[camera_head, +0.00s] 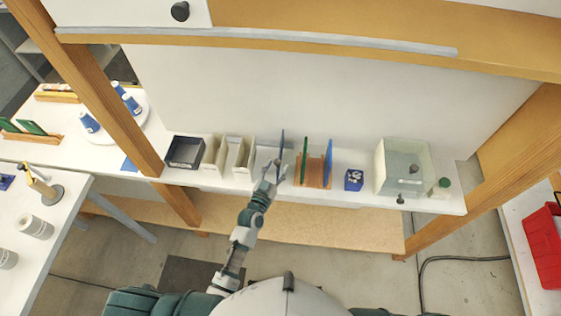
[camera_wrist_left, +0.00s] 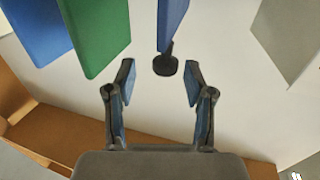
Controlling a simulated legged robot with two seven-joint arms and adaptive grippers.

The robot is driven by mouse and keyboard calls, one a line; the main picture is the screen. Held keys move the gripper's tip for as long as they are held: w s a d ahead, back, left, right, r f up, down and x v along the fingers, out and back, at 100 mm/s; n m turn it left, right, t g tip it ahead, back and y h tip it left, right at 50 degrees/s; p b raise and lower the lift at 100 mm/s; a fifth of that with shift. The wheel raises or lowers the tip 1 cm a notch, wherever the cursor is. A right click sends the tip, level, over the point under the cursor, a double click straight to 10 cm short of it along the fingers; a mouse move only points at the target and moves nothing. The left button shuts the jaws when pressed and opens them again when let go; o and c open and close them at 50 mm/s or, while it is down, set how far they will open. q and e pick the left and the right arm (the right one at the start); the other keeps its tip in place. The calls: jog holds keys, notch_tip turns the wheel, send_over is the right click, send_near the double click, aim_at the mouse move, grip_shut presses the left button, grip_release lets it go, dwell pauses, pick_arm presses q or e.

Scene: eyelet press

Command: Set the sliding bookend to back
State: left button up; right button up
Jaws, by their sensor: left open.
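The sliding bookend looks to be the thin upright blue plate (camera_head: 282,143) on the white shelf, left of the green and blue panels. In the left wrist view, the blue plate (camera_wrist_left: 172,22) has a dark round knob (camera_wrist_left: 165,65) at its lower end. My left gripper (camera_head: 269,172) reaches over the shelf's front edge at this plate. In the wrist view its two fingers (camera_wrist_left: 159,80) are apart, with the knob just beyond and between the tips. I cannot tell whether a finger touches it. My right gripper is out of view.
A green panel (camera_head: 304,158) and a blue panel (camera_head: 328,160) stand in a wooden rack close on the right. Cream dividers (camera_head: 241,160) and a black box (camera_head: 184,151) stand left. A blue box (camera_head: 354,180) and a clear bin (camera_head: 403,165) stand farther right.

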pick_arm(q)
jog(key=v, duration=0.8)
jog(key=shift+s, duration=0.35)
